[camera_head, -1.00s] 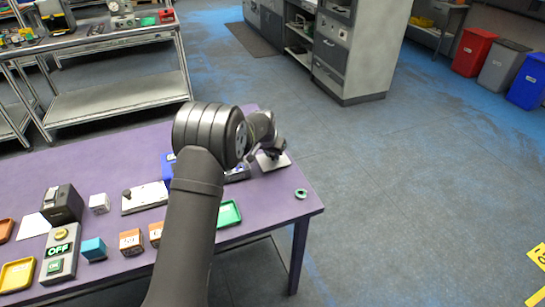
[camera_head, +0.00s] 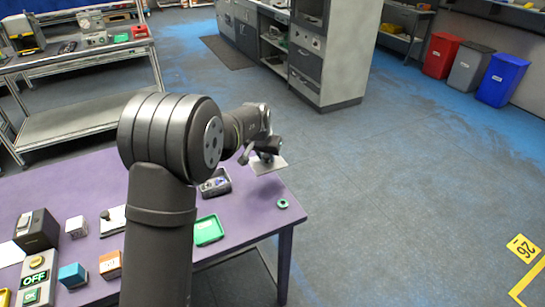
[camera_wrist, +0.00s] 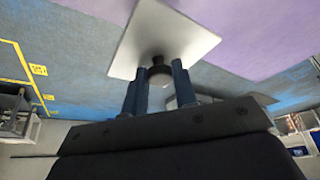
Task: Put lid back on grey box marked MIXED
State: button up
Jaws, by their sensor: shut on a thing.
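A pale square lid with a dark knob is in my gripper (camera_head: 264,152). In the head view the lid (camera_head: 270,166) hangs near the table's far right corner, level or slightly tilted, above and to the right of an open grey box (camera_head: 216,184). The box holds small dark items; its marking cannot be read. In the wrist view my gripper (camera_wrist: 158,84) has its two blue-grey fingers shut around the knob (camera_wrist: 159,73), with the lid (camera_wrist: 170,35) beyond. A grey shape (camera_wrist: 183,99) behind the fingers may be the box.
A green tray (camera_head: 208,230) lies in front of the box. A green ring (camera_head: 282,203) lies near the purple table's (camera_head: 245,212) right edge. Another plate with a knob (camera_head: 112,219), partly hidden by my arm, lies left.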

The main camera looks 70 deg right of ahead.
jog(key=w+a, duration=0.3)
jog(key=w, duration=0.6)
jog(key=w+a, duration=0.3)
jog(key=w, duration=0.6)
jog(key=shift+a+f, duration=0.15)
jog(key=shift+f, duration=1.3)
jog(key=shift+a+f, duration=0.1)
jog(key=shift+f, duration=1.3)
jog(key=shift+f, duration=0.25)
jog(key=o, duration=1.5)
jog(key=shift+o, duration=0.2)
jog(key=shift+r, duration=0.1)
notch_tip(320, 180, up, 7)
